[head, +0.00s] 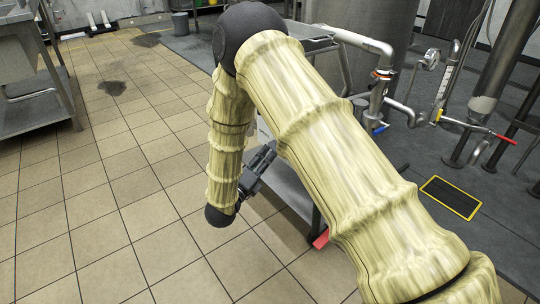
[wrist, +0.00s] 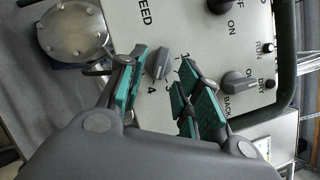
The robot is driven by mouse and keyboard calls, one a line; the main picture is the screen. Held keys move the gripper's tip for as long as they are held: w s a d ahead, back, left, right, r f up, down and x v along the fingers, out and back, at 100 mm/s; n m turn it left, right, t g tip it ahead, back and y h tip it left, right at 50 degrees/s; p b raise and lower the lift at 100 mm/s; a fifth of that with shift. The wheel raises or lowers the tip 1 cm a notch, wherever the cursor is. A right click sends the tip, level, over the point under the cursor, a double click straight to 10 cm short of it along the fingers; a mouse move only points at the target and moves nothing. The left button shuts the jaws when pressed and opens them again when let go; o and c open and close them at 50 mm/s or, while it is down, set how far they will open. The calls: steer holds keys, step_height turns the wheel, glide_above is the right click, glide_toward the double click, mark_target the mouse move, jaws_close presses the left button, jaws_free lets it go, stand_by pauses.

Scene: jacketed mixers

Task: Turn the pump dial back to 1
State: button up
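The pump dial (wrist: 160,63) is a grey knob on a pale control panel in the wrist view, below the word SPEED. Numbers including 1, 3 and 4 lie around its right and lower sides. Its grip bar slants slightly; I cannot tell which number its pointer marks. My gripper (wrist: 161,58) is open, with teal-padded fingers to the left and right of the dial. Gaps show between the dial and both fingers; contact is not visible. In the head view, my gripper (head: 258,168) is partly behind my arm, and the dial is hidden.
On the panel, a FWD/BACK selector (wrist: 238,82) is close to the right finger, with an OFF/ON knob (wrist: 218,5) above. RUN (wrist: 268,47) and DRY (wrist: 270,85) buttons are at right. A round metal flange (wrist: 73,32) is at left. Pipes (head: 375,95) stand right of my arm.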

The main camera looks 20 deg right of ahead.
mark_target(272, 149)
steer(key=shift+b+x, duration=0.3)
steer(key=shift+x, duration=1.35)
steer(key=shift+c, duration=0.4)
jaws_close()
